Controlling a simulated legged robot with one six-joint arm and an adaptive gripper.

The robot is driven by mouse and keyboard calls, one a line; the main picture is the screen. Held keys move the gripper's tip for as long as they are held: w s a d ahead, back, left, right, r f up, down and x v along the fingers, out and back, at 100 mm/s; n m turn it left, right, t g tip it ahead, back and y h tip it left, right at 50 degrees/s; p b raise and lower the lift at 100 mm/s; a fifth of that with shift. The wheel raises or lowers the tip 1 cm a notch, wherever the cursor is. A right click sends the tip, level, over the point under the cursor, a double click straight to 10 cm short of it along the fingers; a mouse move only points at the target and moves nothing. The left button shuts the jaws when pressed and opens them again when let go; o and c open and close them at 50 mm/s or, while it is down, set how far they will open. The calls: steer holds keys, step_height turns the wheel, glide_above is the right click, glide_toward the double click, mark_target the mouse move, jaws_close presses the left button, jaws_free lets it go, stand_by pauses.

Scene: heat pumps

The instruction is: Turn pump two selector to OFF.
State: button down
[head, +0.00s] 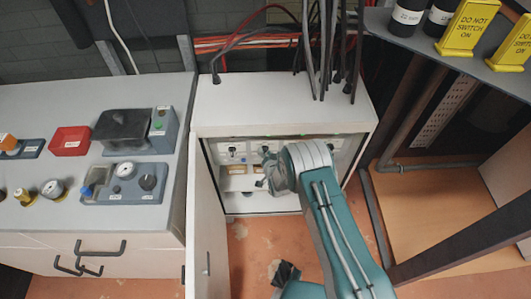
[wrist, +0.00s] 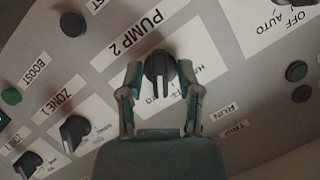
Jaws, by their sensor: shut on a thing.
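The pump two selector is a round black knob (wrist: 159,72) beside the PUMP 2 label (wrist: 139,34) in the wrist view. Its pale pointer line runs toward the bottom of the picture. My gripper (wrist: 161,75) has one finger on each side of the knob and is shut on it. The position label behind the knob is partly covered by the fingers, so I cannot tell exactly which mark the pointer meets. In the head view my gripper (head: 267,172) reaches into the open white cabinet (head: 280,105), and the knob is hidden there.
The cabinet door (head: 206,225) stands open on the left. In the wrist view a ZONE 1 knob (wrist: 74,131), a green button (wrist: 11,96) and another selector at the top right (wrist: 297,12) are nearby. A grey bench (head: 100,225) stands left; a shelf with yellow signs (head: 468,27) is right.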

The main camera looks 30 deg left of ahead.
steer(key=n+t+h, duration=0.1)
steer(key=n+h, duration=0.2)
steer(key=n, duration=0.1)
stand_by(0.4)
steer(key=shift+n, duration=0.3)
steer(key=c, duration=0.7)
jaws_free()
steer(key=shift+a, duration=0.15)
steer(key=shift+o, duration=0.2)
steer(key=v, duration=1.1)
steer(key=shift+s, duration=0.4)
steer(key=shift+s, duration=0.1)
